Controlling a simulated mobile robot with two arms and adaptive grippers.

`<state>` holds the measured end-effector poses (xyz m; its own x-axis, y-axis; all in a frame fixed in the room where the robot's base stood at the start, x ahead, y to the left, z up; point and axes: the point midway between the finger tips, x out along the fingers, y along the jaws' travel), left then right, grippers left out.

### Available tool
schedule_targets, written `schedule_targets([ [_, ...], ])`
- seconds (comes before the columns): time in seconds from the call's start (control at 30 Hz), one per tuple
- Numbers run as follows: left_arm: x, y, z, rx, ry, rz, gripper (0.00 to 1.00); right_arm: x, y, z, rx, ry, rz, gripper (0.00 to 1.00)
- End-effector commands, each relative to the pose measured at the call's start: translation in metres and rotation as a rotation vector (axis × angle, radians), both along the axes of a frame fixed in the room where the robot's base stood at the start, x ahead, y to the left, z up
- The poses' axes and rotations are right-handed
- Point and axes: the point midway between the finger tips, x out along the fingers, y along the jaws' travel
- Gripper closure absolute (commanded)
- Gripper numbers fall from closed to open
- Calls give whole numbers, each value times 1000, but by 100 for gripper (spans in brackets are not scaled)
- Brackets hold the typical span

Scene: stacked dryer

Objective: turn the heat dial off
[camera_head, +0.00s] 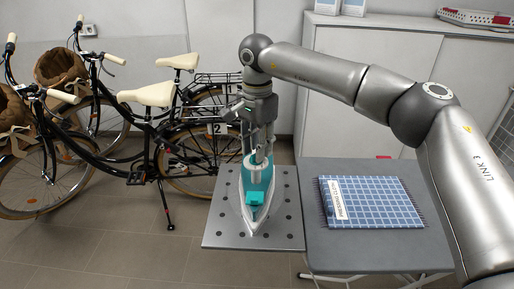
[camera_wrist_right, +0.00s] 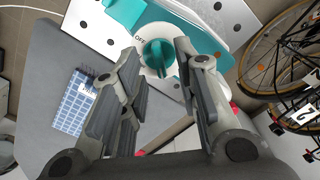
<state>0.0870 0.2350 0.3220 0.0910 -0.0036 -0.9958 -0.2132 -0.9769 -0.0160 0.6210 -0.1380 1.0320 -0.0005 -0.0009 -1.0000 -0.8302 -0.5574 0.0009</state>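A teal and white iron (camera_head: 251,212) lies on a perforated metal plate (camera_head: 288,228), its tip toward the front. The teal round heat dial (camera_wrist_right: 158,56) with a raised grip bar shows in the right wrist view, on a white disc with an "OFF" mark beside it. My right gripper (camera_head: 259,148) points down over the rear of the iron in the head view. In the wrist view the right gripper (camera_wrist_right: 158,62) is open, with its fingers apart on either side of the dial. Whether a finger touches the dial I cannot tell. My left gripper is not in view.
A grey table (camera_head: 372,248) adjoins the plate and holds a folded blue checked cloth (camera_head: 385,205) with a white label. Bicycles (camera_head: 160,95) stand behind and left. White cabinets (camera_head: 400,55) stand at the back.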

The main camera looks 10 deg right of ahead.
Motion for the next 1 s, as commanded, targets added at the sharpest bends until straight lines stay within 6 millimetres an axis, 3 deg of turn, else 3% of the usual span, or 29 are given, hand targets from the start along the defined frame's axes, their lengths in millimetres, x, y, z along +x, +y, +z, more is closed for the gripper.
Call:
schedule_targets([
  [0.4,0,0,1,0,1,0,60,0,0,-11,1,0,1,71],
  [0.63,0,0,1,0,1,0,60,0,1,-11,1,0,1,99],
  [1.0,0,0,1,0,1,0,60,0,0,-10,1,0,-19,100],
])
